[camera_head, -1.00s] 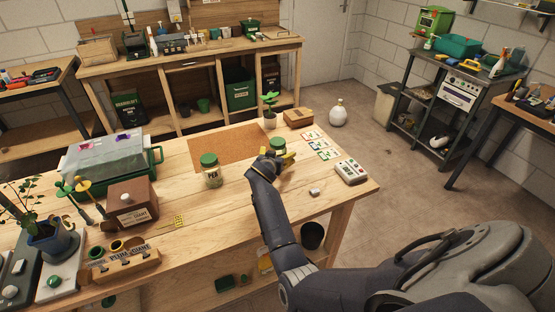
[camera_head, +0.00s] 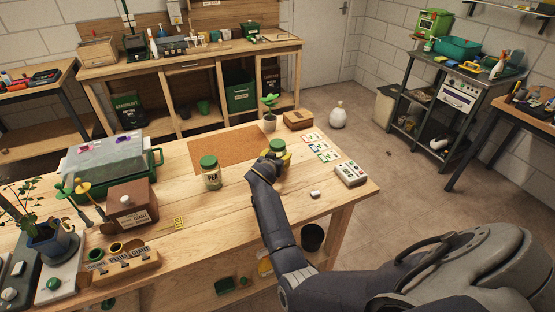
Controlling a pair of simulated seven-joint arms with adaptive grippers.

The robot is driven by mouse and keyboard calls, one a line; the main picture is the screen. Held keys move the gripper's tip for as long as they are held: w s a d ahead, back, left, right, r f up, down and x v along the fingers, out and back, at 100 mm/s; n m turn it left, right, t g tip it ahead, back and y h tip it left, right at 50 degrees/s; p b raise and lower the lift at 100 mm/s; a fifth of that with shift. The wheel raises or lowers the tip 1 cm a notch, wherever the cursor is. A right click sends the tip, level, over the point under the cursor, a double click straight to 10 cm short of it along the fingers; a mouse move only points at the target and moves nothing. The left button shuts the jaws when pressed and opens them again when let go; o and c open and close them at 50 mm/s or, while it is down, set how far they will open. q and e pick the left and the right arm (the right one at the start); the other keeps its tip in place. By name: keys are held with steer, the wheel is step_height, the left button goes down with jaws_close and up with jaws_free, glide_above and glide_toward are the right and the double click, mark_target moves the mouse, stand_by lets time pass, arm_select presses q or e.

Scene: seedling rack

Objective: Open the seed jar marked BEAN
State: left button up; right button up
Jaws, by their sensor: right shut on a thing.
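A jar with a green lid (camera_head: 278,145) stands on the wooden bench right of the middle. My right gripper (camera_head: 277,158) is around this jar, below the lid, and shut on it. The gripper hides most of the jar's body, and I cannot read its label. A second green-lidded jar (camera_head: 211,174), marked PEA, stands upright and apart to the left, with its lid on. My left gripper is not in view.
A cork mat (camera_head: 228,147) lies behind the jars. A potted seedling (camera_head: 269,120) and a small wooden box (camera_head: 298,118) stand behind the held jar. Seed cards (camera_head: 321,149) and a white device (camera_head: 350,173) lie to its right.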

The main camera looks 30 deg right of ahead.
step_height(320, 180, up, 20)
stand_by(0.6)
steer(key=o, duration=0.8)
steer(key=c, duration=0.9)
